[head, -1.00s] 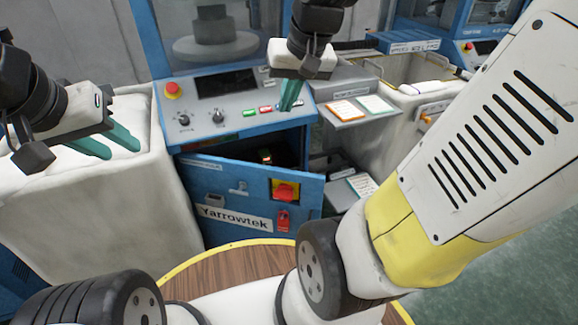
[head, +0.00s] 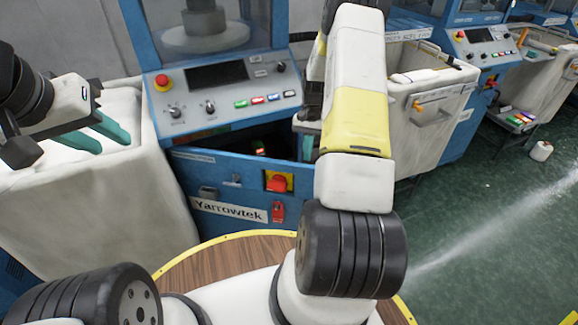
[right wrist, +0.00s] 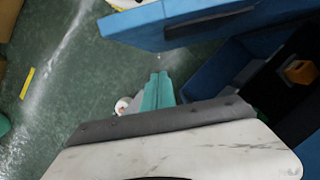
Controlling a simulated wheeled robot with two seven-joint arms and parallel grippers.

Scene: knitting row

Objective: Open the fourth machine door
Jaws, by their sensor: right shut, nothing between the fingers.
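The blue machine door (head: 222,188) marked Yarrowtek stands ajar below the control panel, with a dark gap above and behind it. It carries a red switch on a yellow plate (head: 279,182) and a red padlock-like tag (head: 278,212). I cannot tell the machine's number. My right gripper (right wrist: 158,92) is shut and empty, near a blue panel edge (right wrist: 180,24) that looks like the door's. In the head view its teal tips (head: 307,147) show at the door's right side; my forearm hides the rest. My left gripper (head: 108,136) is open and empty, above the white bin.
A white bin (head: 130,205) stands left of the machine and another (head: 440,100) to its right. The control panel (head: 220,95) juts above the door. More machines stand at right beside open green floor (head: 490,230).

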